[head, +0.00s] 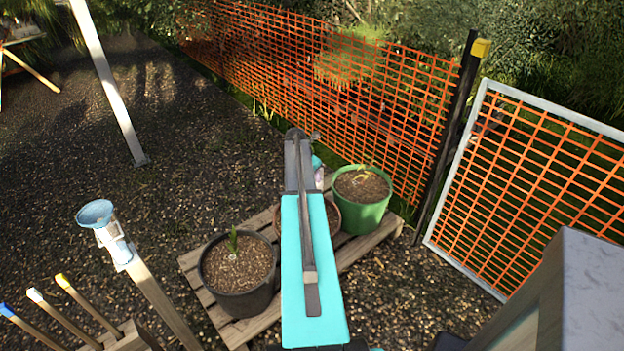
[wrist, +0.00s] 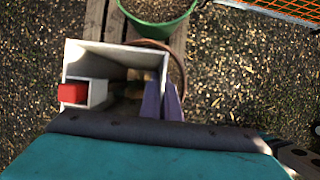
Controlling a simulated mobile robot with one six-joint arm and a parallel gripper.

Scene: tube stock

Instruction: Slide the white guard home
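The white guard (wrist: 112,52) is an open square sleeve in the wrist view, seen from above over a brown pot (wrist: 160,45). A small white side socket (wrist: 98,93) on its left has a red-ended piece (wrist: 72,93), likely a stake top, in it. My gripper (wrist: 163,98) has two purple fingers close together at the guard's right wall, apparently pinching it. The guard's lower end and most of its inside are dark or hidden. In the head view my arm covers nearly all of the guard, and the brown pot (head: 334,216) shows only partly.
A black pot (head: 237,268) and a green pot (head: 362,200) stand on the wooden pallet (head: 216,312) beside the brown pot. Colour-tipped stakes (head: 56,318) and a post with a blue cup (head: 97,213) are at left. Orange mesh fence (head: 350,85) runs behind. Open gravel lies left.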

